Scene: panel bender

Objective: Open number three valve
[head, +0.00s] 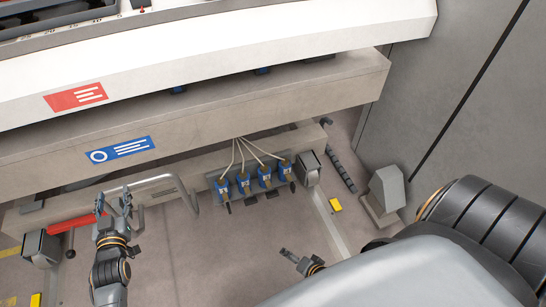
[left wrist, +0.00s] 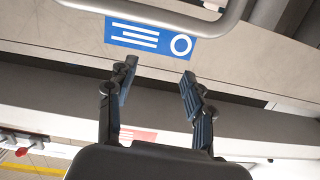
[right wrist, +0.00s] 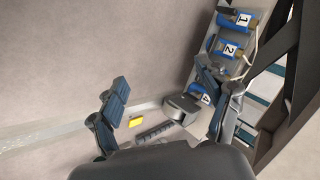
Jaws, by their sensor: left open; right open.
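Four blue valves with white number labels sit in a row on a grey bracket low on the machine. Number three valve (head: 264,177) is taken as third from the left by its place; in the right wrist view a finger mostly hides it. That view shows valves 1 (right wrist: 243,18), 2 (right wrist: 230,50) and 4 (right wrist: 205,98). My right gripper (right wrist: 162,75) is open and empty, one finger overlapping the valve row; in the head view it is partly hidden by my arm. My left gripper (head: 114,202) is open and empty beside the grey tube handle (head: 155,181), away from the valves.
Pale hoses (head: 240,152) rise from the valves to the beam above. A grey block (head: 310,168) stands right of the valves, and a grey pedestal (head: 384,192) farther right. A red bar (head: 76,223) lies near my left gripper. The floor before the valves is mostly clear.

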